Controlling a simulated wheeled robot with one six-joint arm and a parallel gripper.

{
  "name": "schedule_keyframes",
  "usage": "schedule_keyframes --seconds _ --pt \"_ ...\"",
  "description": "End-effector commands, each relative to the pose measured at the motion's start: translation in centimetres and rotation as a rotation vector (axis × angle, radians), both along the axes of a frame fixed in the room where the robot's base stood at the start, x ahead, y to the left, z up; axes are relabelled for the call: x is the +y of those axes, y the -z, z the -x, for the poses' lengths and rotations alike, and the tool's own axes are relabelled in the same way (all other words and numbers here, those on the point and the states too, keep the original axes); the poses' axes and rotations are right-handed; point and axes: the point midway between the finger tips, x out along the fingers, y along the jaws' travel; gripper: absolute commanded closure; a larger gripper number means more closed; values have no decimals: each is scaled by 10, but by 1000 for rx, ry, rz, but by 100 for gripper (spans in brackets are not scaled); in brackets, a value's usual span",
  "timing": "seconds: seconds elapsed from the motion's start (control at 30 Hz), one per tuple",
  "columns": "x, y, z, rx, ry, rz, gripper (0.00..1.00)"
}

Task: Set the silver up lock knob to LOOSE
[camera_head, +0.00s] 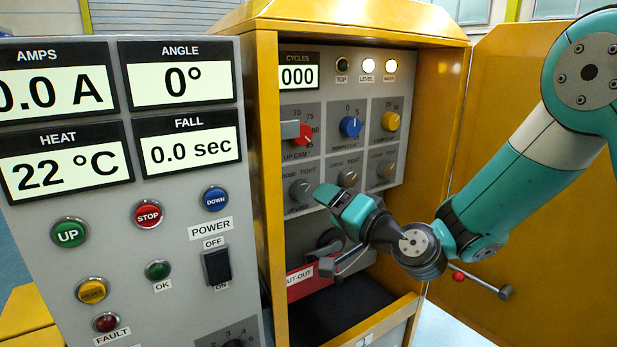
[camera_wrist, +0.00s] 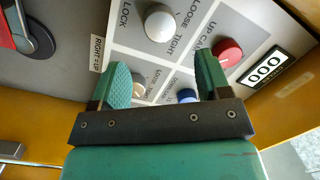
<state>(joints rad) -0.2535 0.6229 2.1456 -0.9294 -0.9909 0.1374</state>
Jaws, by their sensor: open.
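The silver up lock knob (camera_head: 300,189) is the left knob of the lower row on the grey panel inside the yellow cabinet. LOOSE and TIGHT are printed above it. In the wrist view the same round silver knob (camera_wrist: 160,24) shows at top centre, beyond the fingertips and beside the LOOSE and TIGHT labels. Which mark it points to cannot be told. My gripper (camera_head: 345,205) is just below and right of it in the head view. In the wrist view its green fingers (camera_wrist: 163,78) are spread wide with nothing held between them.
A red knob (camera_head: 304,133) and a blue knob (camera_head: 350,126) sit above. A brass knob (camera_head: 348,178) is close on the right. The red cut-out plate (camera_head: 305,282) is below. The yellow door (camera_head: 530,190) stands open at the right; the grey control panel (camera_head: 125,250) borders the left.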

Motion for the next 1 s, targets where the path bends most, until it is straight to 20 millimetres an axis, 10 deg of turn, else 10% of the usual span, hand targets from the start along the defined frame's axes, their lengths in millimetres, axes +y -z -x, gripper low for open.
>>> schedule_keyframes --seconds 0.33,0.77,1.0 --pt "42 -3 -47 -1 -2 0 30" --pt "49 0 -56 -1 0 1 30" --pt "48 0 -56 -1 0 1 79"
